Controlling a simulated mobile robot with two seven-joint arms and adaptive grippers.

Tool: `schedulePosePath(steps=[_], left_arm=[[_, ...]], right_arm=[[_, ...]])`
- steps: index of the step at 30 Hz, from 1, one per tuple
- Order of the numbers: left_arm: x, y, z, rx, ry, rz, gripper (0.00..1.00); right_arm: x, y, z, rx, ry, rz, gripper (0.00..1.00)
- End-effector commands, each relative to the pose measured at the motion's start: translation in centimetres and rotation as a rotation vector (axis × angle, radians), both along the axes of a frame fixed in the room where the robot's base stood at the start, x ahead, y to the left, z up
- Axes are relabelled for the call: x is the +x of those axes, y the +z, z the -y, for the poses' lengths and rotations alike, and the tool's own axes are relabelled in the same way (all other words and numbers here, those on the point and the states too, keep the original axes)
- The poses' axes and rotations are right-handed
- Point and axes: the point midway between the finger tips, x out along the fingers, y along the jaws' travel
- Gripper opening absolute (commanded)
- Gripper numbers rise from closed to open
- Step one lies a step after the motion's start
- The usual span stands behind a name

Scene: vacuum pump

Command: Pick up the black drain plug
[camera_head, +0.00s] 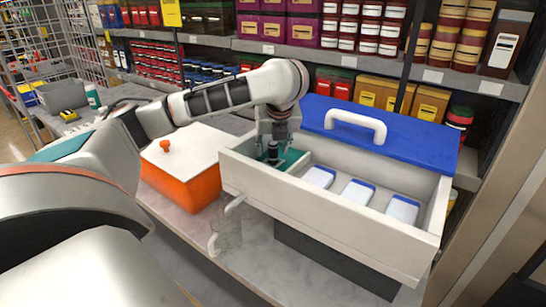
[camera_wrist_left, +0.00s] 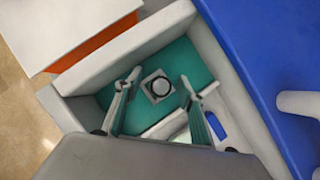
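A small grey square piece with a dark round top, which looks like the black drain plug (camera_wrist_left: 158,87), lies on the teal floor of the left compartment of the white open box (camera_head: 330,212). My left gripper (camera_wrist_left: 160,97) is open above that compartment, with one finger on each side of the plug in the wrist view and visible gaps on both sides. In the head view the left gripper (camera_head: 273,152) points down into the compartment and the plug cannot be made out there. My right gripper is not in view.
Several white-and-blue blocks (camera_head: 357,191) lie in the box to the right. A blue lid with a white handle (camera_head: 355,125) is behind. An orange box with a white lid (camera_head: 183,179) stands left. A clear vessel (camera_head: 228,236) stands in front. Stocked shelves are behind.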

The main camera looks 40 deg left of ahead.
Motion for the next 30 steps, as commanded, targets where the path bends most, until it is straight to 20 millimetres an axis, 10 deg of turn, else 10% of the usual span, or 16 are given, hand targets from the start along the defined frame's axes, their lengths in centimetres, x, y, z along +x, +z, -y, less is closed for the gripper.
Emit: schedulePosePath(steps=[3,8,30], left_arm=[[0.0,0.0,0.0,0.000,0.000,0.000,0.37],[0.0,0.0,0.0,0.000,0.000,0.000,0.00],[0.1,3.4,0.0,0.001,0.001,0.004,0.00]], right_arm=[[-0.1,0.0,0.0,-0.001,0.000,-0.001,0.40],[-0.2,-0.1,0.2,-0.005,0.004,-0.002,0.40],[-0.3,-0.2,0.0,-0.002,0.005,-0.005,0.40]])
